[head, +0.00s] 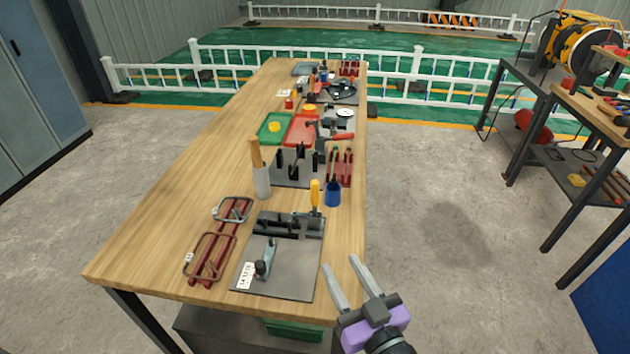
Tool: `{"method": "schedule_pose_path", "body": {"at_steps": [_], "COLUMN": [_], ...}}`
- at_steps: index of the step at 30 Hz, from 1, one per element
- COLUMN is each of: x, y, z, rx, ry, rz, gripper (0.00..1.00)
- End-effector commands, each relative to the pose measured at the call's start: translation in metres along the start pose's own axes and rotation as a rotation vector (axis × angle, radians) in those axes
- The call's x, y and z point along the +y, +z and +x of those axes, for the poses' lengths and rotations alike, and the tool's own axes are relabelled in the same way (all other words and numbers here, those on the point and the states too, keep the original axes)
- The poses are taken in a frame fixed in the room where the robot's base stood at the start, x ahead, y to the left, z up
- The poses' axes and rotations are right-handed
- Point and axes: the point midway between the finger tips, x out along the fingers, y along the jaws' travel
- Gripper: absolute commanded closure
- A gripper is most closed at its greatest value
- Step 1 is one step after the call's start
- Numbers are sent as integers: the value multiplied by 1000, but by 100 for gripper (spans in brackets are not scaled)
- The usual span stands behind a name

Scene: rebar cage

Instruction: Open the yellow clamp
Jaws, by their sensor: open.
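The yellow clamp (315,193) shows as an upright yellow handle at the back right of a grey fixture plate (285,277) on the near part of the wooden table. Its lower part is small and dark among black blocks, so I cannot tell its jaw position. My gripper (341,263), with two grey fingers and a purple body, is open and empty.
A blue cup (333,196) stands just right of the yellow handle. A grey cup (262,182) with a wooden handle stands behind left. Red bars with wire frames (210,260) lie left of the plate. More fixtures and trays stand farther back. Floor right of the table (430,230) is clear.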

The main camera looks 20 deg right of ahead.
Motion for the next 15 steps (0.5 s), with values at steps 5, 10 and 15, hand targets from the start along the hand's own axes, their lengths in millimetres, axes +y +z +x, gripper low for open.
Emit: {"method": "schedule_pose_path", "body": {"at_steps": [5,10,15], "x": [-2,-3,-3], "y": [-30,-56,-88], "z": [74,139,197], "rx": [-51,-134,-240], "ry": [1,8,26], "rz": [13,28,43], "gripper": [59,59,59]}}
